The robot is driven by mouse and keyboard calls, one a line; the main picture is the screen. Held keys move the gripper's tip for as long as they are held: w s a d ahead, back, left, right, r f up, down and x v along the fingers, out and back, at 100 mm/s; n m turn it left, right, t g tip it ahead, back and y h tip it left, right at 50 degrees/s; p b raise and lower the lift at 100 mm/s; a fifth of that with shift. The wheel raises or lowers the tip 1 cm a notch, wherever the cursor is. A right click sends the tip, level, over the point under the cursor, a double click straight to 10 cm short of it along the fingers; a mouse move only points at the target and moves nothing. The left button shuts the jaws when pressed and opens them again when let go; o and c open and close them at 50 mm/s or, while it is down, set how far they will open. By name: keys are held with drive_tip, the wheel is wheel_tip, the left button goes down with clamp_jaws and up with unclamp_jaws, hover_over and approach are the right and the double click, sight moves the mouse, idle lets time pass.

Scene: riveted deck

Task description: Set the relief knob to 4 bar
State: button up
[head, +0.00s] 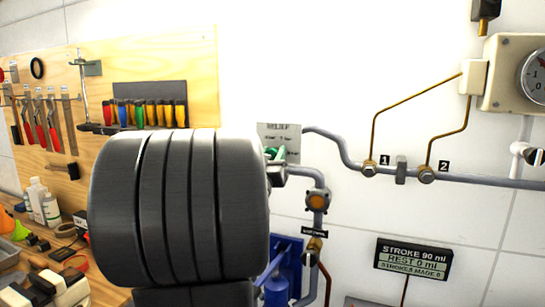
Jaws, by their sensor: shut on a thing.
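A small green part (273,154), which looks like the relief knob, shows just past the right edge of my dark grey arm. Most of it is hidden, so its pointer and setting cannot be read. A pale label plate (281,132) on the wall behind it carries the word RELIEF and smaller text, partly covered and too blurred to read.
Grey pipe (345,148) runs right along the white wall past fittings marked 1 and 2. A dial gauge (535,77) is cut off at the right edge. A display (413,259) reads STROKE 90 ml, REST 0 ml. A cluttered bench and a tool board (190,62) stand left.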

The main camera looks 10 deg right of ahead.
drive_tip(key=m, duration=0.2)
drive_tip(key=m+g+h+b, duration=0.1)
drive_tip(key=m, duration=0.1)
drive_tip(key=shift+f+h, duration=0.1)
drive_tip(key=shift+h, duration=0.2)
drive_tip(key=m+g, duration=0.1)
drive_tip(key=m, duration=0.1)
drive_tip(key=m+h+b, duration=0.1)
drive_tip(key=m, duration=0.1)
drive_tip(key=shift+g+h, duration=0.3)
drive_tip(key=shift+g, duration=0.1)
drive_tip(key=m+g, duration=0.1)
drive_tip(key=m, duration=0.3)
drive_tip(key=m+g+h, duration=0.1)
drive_tip(key=m+g, duration=0.1)
drive_tip(key=m, duration=0.1)
drive_tip(key=shift+m+h, duration=0.3)
drive_tip(key=shift+m, duration=0.1)
drive_tip(key=o, duration=1)
drive_tip(key=shift+s, duration=0.1)
drive_tip(key=b+v, duration=0.2)
drive_tip(key=v, duration=1.1)
drive_tip(key=shift+s+a+b, duration=0.2)
drive_tip(key=shift+a+b, duration=0.1)
drive_tip(key=shift+b, duration=0.1)
